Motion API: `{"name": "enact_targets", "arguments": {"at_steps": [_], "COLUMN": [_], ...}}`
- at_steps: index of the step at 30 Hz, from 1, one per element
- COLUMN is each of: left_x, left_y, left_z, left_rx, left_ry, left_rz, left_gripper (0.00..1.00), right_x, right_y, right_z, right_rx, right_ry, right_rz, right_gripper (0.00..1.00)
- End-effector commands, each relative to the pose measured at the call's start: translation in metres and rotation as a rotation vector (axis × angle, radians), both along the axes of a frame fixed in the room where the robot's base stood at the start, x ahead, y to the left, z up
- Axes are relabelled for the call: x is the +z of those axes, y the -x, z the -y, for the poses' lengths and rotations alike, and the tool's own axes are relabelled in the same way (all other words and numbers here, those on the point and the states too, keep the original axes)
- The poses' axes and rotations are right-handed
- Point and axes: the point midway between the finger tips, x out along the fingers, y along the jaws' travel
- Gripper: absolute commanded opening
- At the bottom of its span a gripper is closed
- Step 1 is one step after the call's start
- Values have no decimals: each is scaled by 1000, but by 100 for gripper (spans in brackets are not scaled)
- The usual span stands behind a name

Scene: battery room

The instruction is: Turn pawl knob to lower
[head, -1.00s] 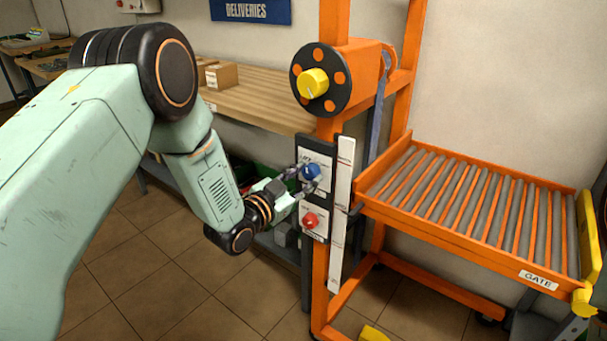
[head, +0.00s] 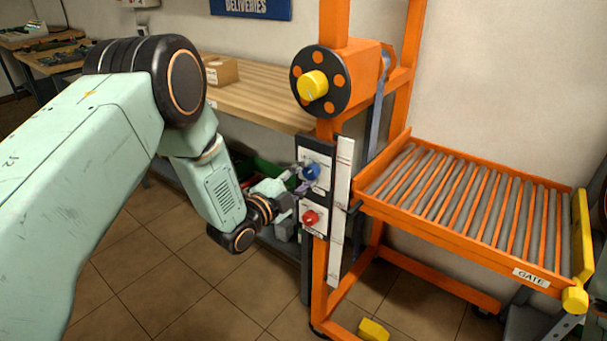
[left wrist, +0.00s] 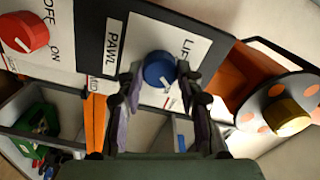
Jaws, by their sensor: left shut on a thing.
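The pawl knob is a round blue knob (head: 311,171) on a white plate of the dark control panel on the orange post. In the left wrist view the blue knob (left wrist: 160,69) sits between my fingertips, beside a PAWL label (left wrist: 115,45) and a partly covered plate that starts "LIF". My left gripper (head: 303,181) is shut on the knob, one finger on each side; its fingers also show in the left wrist view (left wrist: 160,82). The knob's pointer mark is too small to read. My right gripper is not in view.
A red knob (head: 309,217) sits just below the blue one. A yellow-hubbed drum (head: 313,85) is above the panel. An orange roller platform (head: 447,240) with a GATE label stands right. A wooden shelf (head: 262,96) with a cardboard box (head: 221,70) is behind my left arm.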

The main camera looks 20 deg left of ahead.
Motion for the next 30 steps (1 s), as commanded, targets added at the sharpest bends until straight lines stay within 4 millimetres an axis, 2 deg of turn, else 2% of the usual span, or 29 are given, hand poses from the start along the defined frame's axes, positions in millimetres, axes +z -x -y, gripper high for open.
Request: {"name": "enact_targets", "arguments": {"at_steps": [10, 25, 26, 30], "left_x": [0, 1, 1, 1], "left_y": [0, -1, -1, 0], "left_z": [0, 0, 0, 0], "left_rx": [1, 2, 2, 2], "left_ry": [-110, -125, -125, -124], "left_rz": [41, 47, 47, 47], "left_gripper": [5, 5, 37, 49], "right_x": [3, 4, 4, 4], "right_y": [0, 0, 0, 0], "right_z": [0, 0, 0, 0], "right_rx": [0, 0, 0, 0], "right_ry": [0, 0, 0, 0], "right_rz": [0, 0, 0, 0], "right_gripper": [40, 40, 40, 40]}}
